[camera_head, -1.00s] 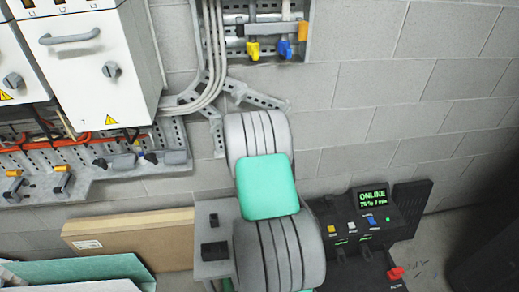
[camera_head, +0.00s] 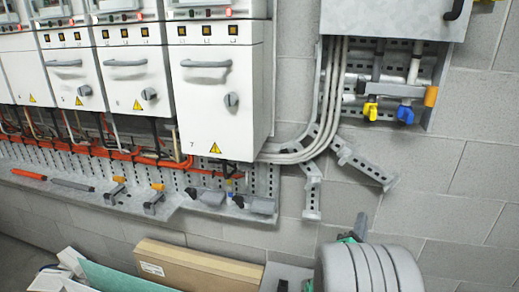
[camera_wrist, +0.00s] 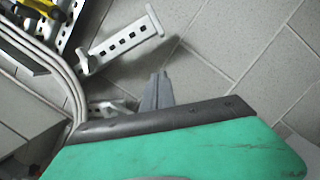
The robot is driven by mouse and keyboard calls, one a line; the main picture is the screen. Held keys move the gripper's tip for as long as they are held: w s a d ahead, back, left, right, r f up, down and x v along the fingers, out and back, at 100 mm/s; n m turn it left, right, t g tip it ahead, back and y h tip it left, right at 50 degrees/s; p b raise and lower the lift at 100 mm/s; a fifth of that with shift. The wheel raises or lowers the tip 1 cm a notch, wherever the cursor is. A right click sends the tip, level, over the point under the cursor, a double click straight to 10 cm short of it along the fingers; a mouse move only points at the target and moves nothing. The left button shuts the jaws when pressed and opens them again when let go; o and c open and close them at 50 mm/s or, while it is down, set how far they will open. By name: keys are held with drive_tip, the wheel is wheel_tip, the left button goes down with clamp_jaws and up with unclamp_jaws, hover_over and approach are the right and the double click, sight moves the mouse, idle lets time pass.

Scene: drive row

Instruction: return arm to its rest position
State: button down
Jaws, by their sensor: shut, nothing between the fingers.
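My arm shows at the lower right of the head view as a grey ribbed link (camera_head: 368,268), cut off by the bottom edge. A small dark and green part shows behind it, too little to tell which part of me it is. My gripper (camera_wrist: 160,76) shows in the wrist view as two grey fingers close together beyond the black-edged green hand. The fingers are shut and empty, with the grey block wall (camera_wrist: 225,45) behind them. I cannot make out the gripper in the head view.
White drive cabinets (camera_head: 222,105) hang on the wall at left and centre. Below them is a slotted metal tray (camera_head: 110,190) with tools. A cardboard box (camera_head: 195,268) lies low in front. A metal bracket (camera_head: 362,165) juts near my arm; bare wall is at right.

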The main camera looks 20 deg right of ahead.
drive_tip(key=s+d+f+m+g, duration=0.4)
drive_tip(key=s+f+m+g, duration=0.15)
drive_tip(key=f+m, duration=0.3)
drive_tip(key=s+a+f+m+g+y, duration=0.4)
drive_tip(key=s+f+m+g, duration=0.45)
drive_tip(key=f, duration=0.45)
drive_tip(key=s+a+f+m+g+y, duration=0.1)
drive_tip(key=s+a+f+m+y, duration=0.1)
drive_tip(key=a+m, duration=0.15)
drive_tip(key=s+a+f+m+y, duration=0.2)
drive_tip(key=a+y, duration=0.1)
drive_tip(key=a, duration=0.2)
drive_tip(key=w+a+r+g+y+p, duration=0.15)
drive_tip(key=a+r, duration=0.25)
drive_tip(key=a, duration=0.4)
drive_tip(key=a+r+t+y+b, duration=0.1)
drive_tip(key=a+r+y, duration=0.25)
drive_tip(key=a, duration=0.35)
drive_tip(key=w+a+r+n+t+p, duration=0.1)
drive_tip(key=w+a+r+n+t, duration=0.1)
drive_tip(key=w+a+r, duration=0.2)
drive_tip(key=w+a+r+n+t+p, duration=0.1)
drive_tip(key=w+a+r, duration=0.3)
drive_tip(key=r, duration=0.7)
drive_tip(key=shift+w+a+r+n+t, duration=0.35)
drive_tip(key=shift+a+n+t, duration=0.4)
drive_tip(key=shift+a, duration=0.5)
drive_tip(key=shift+f, duration=0.1)
